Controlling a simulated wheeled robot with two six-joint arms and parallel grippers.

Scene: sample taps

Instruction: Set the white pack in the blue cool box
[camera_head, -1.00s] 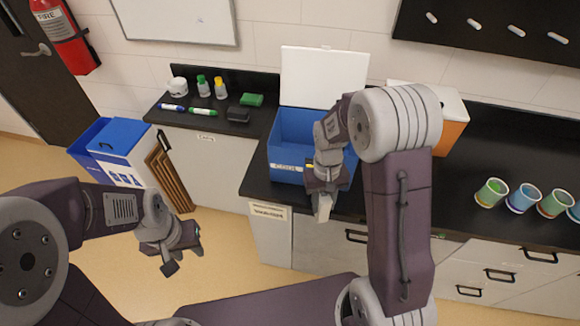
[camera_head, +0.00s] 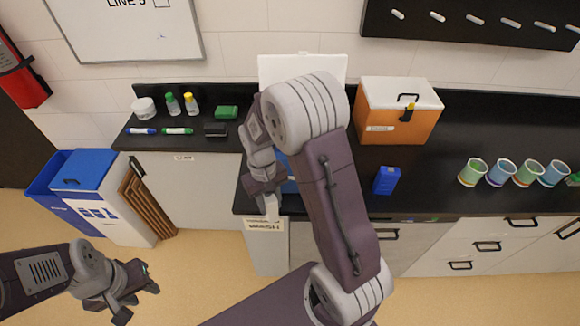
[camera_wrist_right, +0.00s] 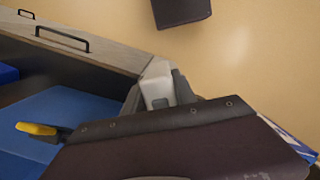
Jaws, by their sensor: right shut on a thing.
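The white pack (camera_head: 271,207) is a small pale block held in my right gripper (camera_head: 266,196), in front of the blue cool box near the counter's front edge. The pack also shows in the right wrist view (camera_wrist_right: 158,88), between the fingers. The blue cool box (camera_head: 290,172) stands on the counter, mostly hidden behind my right arm. Its white lid (camera_head: 302,67) is raised at the back. Its blue surface (camera_wrist_right: 75,120) and a yellow latch fill the left of the right wrist view. My left gripper (camera_head: 136,296) is open and empty over the floor at lower left.
An orange cool box (camera_head: 398,122) with a shut white lid stands to the right. A small blue block (camera_head: 386,180) lies near the counter edge. Several cups (camera_head: 500,172) stand further right. Markers, bottles and a green block (camera_head: 227,112) are on the left counter.

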